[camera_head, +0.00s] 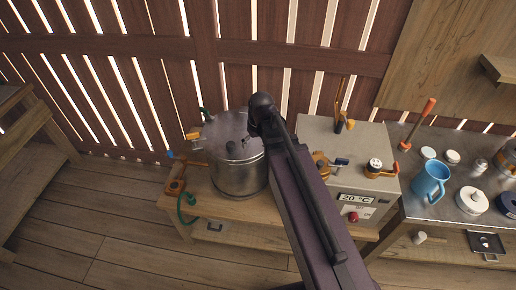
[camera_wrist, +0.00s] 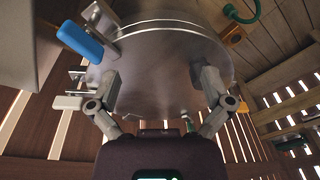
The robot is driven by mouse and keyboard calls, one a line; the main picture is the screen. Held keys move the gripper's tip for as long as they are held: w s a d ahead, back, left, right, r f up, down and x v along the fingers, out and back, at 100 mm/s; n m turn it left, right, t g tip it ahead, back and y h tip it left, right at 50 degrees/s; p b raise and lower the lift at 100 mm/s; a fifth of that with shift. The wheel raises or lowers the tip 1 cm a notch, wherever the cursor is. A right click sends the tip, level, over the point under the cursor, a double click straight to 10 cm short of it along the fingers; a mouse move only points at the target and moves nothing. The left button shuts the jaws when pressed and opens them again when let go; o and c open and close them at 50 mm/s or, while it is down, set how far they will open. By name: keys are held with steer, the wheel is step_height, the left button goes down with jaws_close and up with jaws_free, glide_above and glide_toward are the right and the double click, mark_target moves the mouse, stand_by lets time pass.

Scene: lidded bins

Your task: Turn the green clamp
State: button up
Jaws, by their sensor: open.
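A small green-handled part (camera_head: 203,112), which looks like the green clamp, shows at the back left rim of the silver pot (camera_head: 240,178). In the wrist view a bit of green (camera_wrist: 189,126) shows low beside my right finger, mostly hidden. My gripper (camera_wrist: 162,84) is open and empty, its two fingers apart in front of the round pot lid (camera_wrist: 160,75). In the head view my arm hides the fingers and the pot's right side. I cannot tell whether a finger touches the lid.
A yellow-orange part (camera_head: 192,136) sits at the pot's left rim, above a green hose (camera_head: 185,210). A grey machine (camera_head: 360,140) stands right of the pot, with a blue handle (camera_wrist: 80,41) near the lid. A blue jug (camera_head: 430,180) stands farther right. The slatted wall is behind.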

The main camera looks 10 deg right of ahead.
steer(key=shift+s+d+f, duration=0.15)
steer(key=shift+s+d, duration=0.1)
steer(key=shift+s, duration=0.25)
steer(key=s+d+m+g+h, duration=0.1)
steer(key=s+d+m, duration=0.2)
steer(key=s+d, duration=0.2)
steer(key=s, duration=0.2)
steer(key=shift+s+m, duration=0.3)
steer(key=shift+s, duration=0.05)
stand_by(0.9)
